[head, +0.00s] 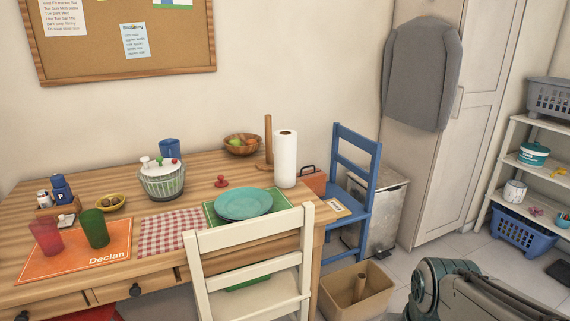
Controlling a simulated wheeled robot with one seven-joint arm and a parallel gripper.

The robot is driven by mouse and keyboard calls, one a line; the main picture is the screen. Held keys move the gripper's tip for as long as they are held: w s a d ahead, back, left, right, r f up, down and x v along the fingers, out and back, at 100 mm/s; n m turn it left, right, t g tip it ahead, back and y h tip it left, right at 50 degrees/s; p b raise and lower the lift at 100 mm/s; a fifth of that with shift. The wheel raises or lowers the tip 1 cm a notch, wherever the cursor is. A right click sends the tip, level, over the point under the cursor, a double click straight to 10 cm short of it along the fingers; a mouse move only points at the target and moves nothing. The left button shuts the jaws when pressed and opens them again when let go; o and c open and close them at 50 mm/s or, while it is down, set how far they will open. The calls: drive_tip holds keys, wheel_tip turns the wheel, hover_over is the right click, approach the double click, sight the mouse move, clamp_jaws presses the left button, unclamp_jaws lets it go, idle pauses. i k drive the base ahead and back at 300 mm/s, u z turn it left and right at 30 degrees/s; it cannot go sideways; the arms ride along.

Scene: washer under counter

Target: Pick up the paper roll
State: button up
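The paper roll (286,160) is white and stands upright near the right end of the wooden table (118,171). A wooden post on a base (268,140) stands just behind and left of it. A teal plate (243,204) on a green mat lies in front and left of the roll. Part of my arm shows at the bottom right, over the floor and well away from the roll. My gripper is not visible in this view.
A cream chair (255,262) stands at the table's front. A blue chair (358,180) is at its right end. A cardboard box (376,294) sits on the floor, with a metal bin (389,215) behind. A bowl of fruit (243,147) is left of the post.

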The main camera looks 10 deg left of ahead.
sight(285, 141)
drive_tip(key=u, duration=0.75)
drive_tip(key=k, duration=1)
drive_tip(key=u, duration=1.35)
drive_tip(key=i, duration=1.45)
drive_tip(key=z, duration=1.5)
drive_tip(key=i, duration=0.6)
drive_tip(key=z, duration=0.65)
